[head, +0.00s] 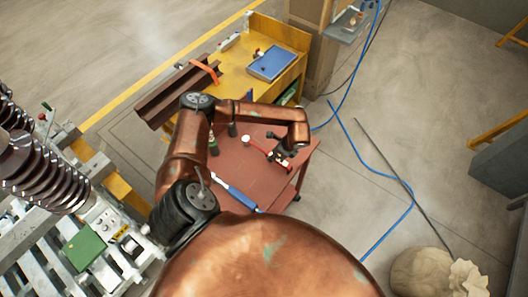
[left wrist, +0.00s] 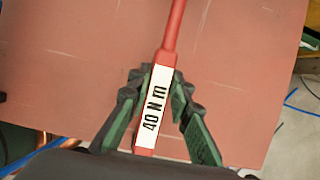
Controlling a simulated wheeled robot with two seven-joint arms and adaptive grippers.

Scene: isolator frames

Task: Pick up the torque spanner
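The torque spanner (left wrist: 172,38) is red and has a white label reading "40 N m". In the left wrist view it runs from the top edge down between the fingers of my left gripper (left wrist: 162,82). The fingertips close in on both sides of the label and appear to touch it. In the head view my left gripper (head: 283,156) is over the right part of the red table, with the spanner's red shaft (head: 257,147) reaching out to the left of it. I cannot tell whether the spanner rests on the table or is just above it. My right gripper is not in view.
A blue spanner-like tool (head: 238,196) lies on the red table (head: 222,172). Dark bottle-like items stand near its back left. Behind is a yellow bench (head: 233,78) with a blue tray (head: 272,63). Blue hose (head: 372,170) crosses the floor at right.

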